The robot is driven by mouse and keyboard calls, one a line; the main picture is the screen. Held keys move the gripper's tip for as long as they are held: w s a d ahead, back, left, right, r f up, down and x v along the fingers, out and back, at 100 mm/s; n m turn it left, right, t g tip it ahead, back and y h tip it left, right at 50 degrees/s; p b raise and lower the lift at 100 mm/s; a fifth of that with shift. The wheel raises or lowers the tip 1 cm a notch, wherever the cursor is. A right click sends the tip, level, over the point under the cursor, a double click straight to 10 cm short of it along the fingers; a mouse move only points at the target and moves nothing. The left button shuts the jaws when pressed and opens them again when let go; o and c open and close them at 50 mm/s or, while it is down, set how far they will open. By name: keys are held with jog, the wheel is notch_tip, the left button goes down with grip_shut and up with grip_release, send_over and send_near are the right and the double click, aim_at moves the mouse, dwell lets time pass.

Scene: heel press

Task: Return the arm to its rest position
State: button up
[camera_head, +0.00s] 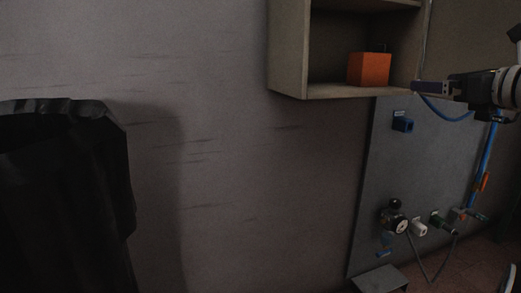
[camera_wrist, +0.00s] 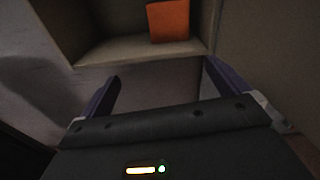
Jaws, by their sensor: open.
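My gripper (camera_head: 418,87) is at the right of the head view, just in front of the lower right corner of a wooden wall shelf (camera_head: 289,55). In the wrist view my gripper (camera_wrist: 160,88) shows its two dark fingers spread apart with nothing between them. The shelf shows beyond the fingers in that view. An orange box (camera_head: 369,70) stands on the shelf's lower board, apart from my gripper. It also shows at the top of the wrist view (camera_wrist: 168,20).
A grey wall panel (camera_head: 385,150) below the shelf carries a blue fitting (camera_head: 403,125), a gauge (camera_head: 402,226) and hoses. A small grey box (camera_head: 380,280) stands beneath it. A black bag-like bin (camera_head: 75,190) stands at left. The wall between is bare.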

jog(key=s+a+f+n+g+h+p, duration=0.1)
jog(key=s+a+f+n+g, duration=0.25)
jog(key=a+f+n, duration=0.45)
jog(key=s+a+f+n+g, duration=0.3)
jog(key=s+a+f+n, duration=0.2)
jog(key=a+f, duration=0.4)
jog(key=s+a+f+n+g+h, duration=0.2)
jog(key=s+f+n, duration=0.6)
jog(key=f, duration=0.1)
jog(key=s+a+f+n+g+h, duration=0.2)
jog(key=s+f+n+h, duration=0.1)
jog(key=s+f+n, duration=0.5)
jog(key=shift+f+n+p, duration=0.45)
jog(key=shift+f+n, duration=0.25)
jog(key=shift+f, duration=0.2)
jog(key=shift+c, duration=0.4)
